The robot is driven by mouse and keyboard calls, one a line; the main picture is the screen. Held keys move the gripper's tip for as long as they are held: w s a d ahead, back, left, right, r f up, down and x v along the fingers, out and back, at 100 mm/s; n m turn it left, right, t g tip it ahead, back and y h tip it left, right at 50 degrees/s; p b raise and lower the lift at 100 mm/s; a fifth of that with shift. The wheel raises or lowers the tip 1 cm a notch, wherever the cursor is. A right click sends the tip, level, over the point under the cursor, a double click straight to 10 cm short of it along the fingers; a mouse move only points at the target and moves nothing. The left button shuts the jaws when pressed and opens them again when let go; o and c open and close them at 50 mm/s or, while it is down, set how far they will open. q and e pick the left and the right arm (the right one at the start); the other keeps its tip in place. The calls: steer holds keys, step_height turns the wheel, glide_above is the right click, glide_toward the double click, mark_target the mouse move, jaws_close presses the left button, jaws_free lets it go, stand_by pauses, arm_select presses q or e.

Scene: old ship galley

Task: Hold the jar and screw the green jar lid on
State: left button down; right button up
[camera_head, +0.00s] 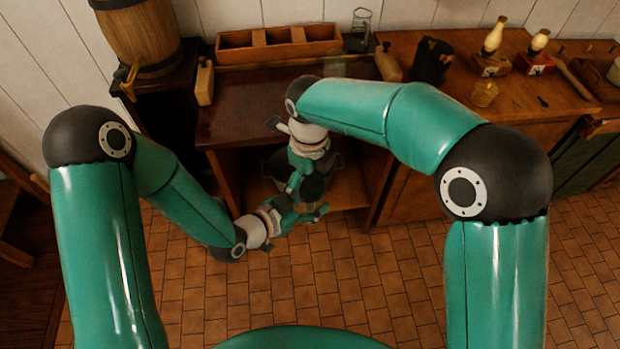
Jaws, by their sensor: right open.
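My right gripper (306,172) reaches down in front of the open cabinet and is open. My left gripper (300,210) comes in from the left, just below the right one, pointing right; its fingers overlap with the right gripper in the picture, and I cannot tell whether it is open or shut. A dark rounded shape sits between the two grippers; I cannot tell whether it is the jar. A clear glass jar (359,27) stands upright at the back of the counter, away from both grippers. I cannot make out a green lid apart from the green gripper parts.
The dark counter (240,110) has an open shelf (345,190) below it, close behind the grippers. A wooden divided box (234,51), a barrel (138,35), a dark canister (431,62) and two lamps (491,60) stand around. The tiled floor in front is clear.

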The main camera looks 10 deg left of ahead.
steer(key=shift+r, duration=2.3)
steer(key=shift+c, duration=0.4)
